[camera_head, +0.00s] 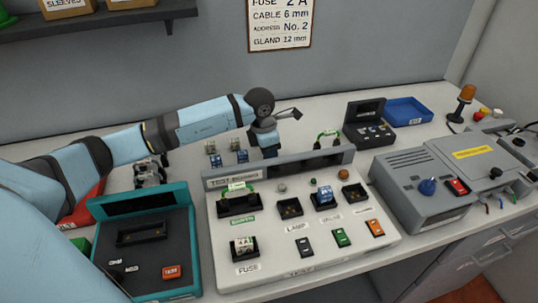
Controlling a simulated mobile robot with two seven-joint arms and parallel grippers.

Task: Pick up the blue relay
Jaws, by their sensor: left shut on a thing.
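My left gripper (269,152) points down behind the back panel of the test board (218,272). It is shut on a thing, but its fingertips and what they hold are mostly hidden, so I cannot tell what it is. One blue relay (242,156) stands on the bench just left of the gripper, with a similar small block (236,144) behind it. Another blue block (324,197) sits in a socket of the test board. My right gripper is not in view.
A teal-framed device (180,218) stands left of the test board. A grey machine (420,195) with a blue knob is at right. Behind are an open dark case (368,130), a blue tray (410,113) and an orange lamp (466,93). The back middle of the bench is fairly clear.

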